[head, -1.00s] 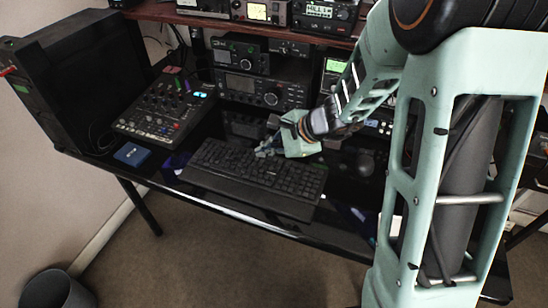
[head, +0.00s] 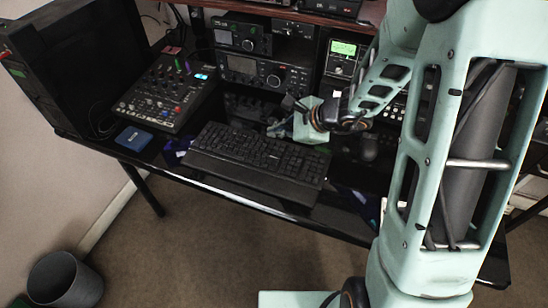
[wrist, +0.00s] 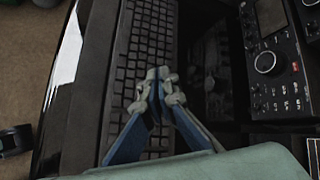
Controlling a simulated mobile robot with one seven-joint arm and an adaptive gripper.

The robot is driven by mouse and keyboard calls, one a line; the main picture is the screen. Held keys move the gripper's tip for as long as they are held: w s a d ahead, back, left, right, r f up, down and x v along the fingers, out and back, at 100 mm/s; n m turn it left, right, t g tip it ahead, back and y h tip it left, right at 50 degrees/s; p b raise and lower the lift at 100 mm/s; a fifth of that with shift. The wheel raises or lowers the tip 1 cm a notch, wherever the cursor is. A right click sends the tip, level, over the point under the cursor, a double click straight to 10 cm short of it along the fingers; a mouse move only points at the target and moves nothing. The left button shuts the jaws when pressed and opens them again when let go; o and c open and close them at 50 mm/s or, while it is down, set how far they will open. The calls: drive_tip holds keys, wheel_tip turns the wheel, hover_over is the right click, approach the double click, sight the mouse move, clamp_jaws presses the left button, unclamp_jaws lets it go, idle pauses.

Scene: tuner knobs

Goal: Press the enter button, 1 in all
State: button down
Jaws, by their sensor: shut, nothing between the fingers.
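The black keyboard (head: 255,160) lies on the dark desk, with its long palm rest towards the front edge. It also shows in the wrist view (wrist: 132,60), running up the picture. The enter button is too small and dark to pick out among the keys. My gripper (head: 275,130) is at the far edge of the keyboard, towards its right half. In the wrist view my gripper (wrist: 157,80) is shut and empty, its fingertips together over the keyboard's edge and hiding some keys. I cannot tell whether the tips touch any key.
A mixer (head: 165,92) and a small blue box (head: 133,138) are left of the keyboard. Radios (head: 262,75) stand behind it; one also shows in the wrist view (wrist: 270,60). A dark monitor or case (head: 80,60) stands at far left. A bin (head: 65,280) is on the floor.

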sight(276, 159)
wheel_tip(276, 159, down, 7)
drive_tip(key=b, duration=0.5)
drive_tip(key=shift+f+b, duration=0.5)
idle(0.8)
drive_tip(key=shift+f+b, duration=0.45)
drive_tip(key=shift+b, duration=0.25)
drive_tip(key=shift+f+b, duration=0.3)
drive_tip(key=shift+b, duration=0.15)
idle(0.4)
drive_tip(key=shift+r, duration=0.2)
drive_tip(key=shift+r+p, duration=0.45)
drive_tip(key=shift+r, duration=0.15)
